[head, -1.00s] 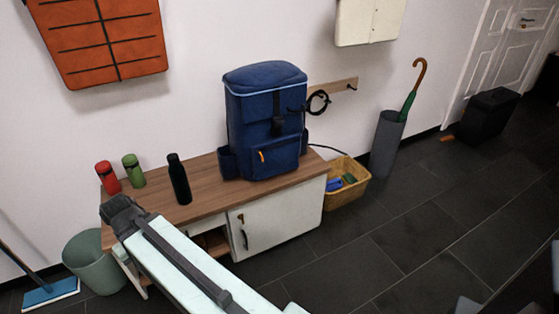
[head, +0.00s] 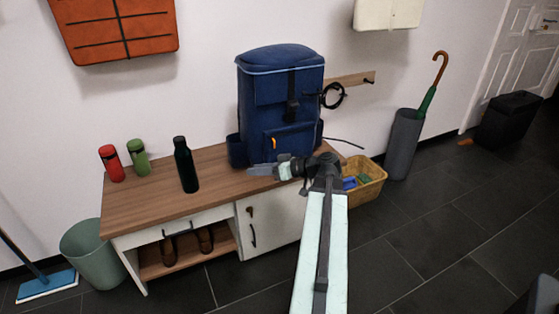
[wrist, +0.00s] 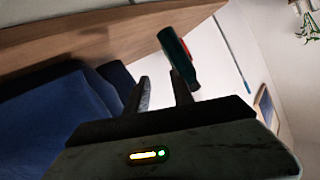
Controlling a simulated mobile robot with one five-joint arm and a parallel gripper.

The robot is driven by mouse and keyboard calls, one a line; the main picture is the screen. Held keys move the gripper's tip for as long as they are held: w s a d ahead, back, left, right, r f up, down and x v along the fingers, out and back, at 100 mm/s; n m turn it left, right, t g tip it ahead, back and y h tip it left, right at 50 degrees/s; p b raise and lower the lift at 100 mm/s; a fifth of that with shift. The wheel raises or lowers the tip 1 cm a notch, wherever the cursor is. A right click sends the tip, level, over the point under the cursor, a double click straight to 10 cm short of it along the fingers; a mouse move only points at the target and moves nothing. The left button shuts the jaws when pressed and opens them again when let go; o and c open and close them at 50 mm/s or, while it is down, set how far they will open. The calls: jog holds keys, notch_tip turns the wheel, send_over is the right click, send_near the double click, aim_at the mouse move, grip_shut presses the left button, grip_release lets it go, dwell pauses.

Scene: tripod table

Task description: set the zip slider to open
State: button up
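The blue backpack (head: 262,75) stands upright on the wooden bench top. An orange zip pull (head: 274,143) shows on its front pocket (head: 290,142). My gripper (head: 252,170) is in front of the backpack, just below and left of the orange pull, with its fingers pointing left along the bench. In the wrist view, my gripper's fingers (wrist: 160,80) are apart with nothing between them. The backpack (wrist: 45,120) fills the left of that view. The zip pull does not show there.
A dark bottle (head: 186,165) stands on the bench left of my gripper; it also shows beyond the fingers in the wrist view (wrist: 178,55). Red (head: 111,163) and green (head: 138,159) bottles stand farther left. The bench top (head: 155,204) has free room at its front left.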

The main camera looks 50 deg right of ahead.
jog(key=s+d+r+t+h+b, duration=0.25)
jog(key=s+d+r+t, duration=0.2)
jog(key=s+d, duration=0.55)
jog(key=shift+h, duration=0.25)
jog(key=w+p, duration=0.1)
jog(key=w, duration=0.8)
grip_shut()
jog(key=shift+w, duration=0.1)
